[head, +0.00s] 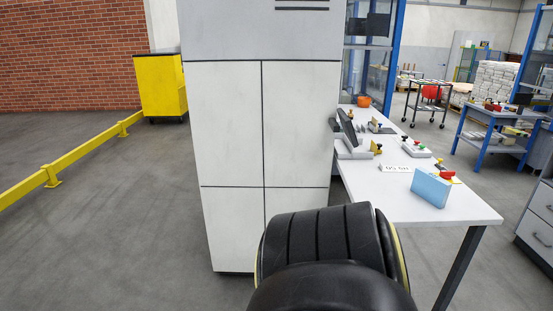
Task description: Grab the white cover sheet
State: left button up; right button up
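I cannot make out a white cover sheet in the head view. A white table (388,204) on the right carries a small white label card (396,168) and a light blue box (431,188). Neither of my grippers shows. A black, ribbed rounded part with a yellow edge fills the bottom centre and hides part of the floor and the table's near side.
A tall white cabinet (226,130) stands straight ahead, left of the table. A yellow floor rail (85,152) and a yellow bin (161,86) are at left. Blue workbenches (493,124) and a grey drawer unit (540,222) are at right. Open grey floor lies at left.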

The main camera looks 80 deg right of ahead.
aim_at(396, 167)
jog(key=z, duration=2.95)
jog(key=i, duration=1.65)
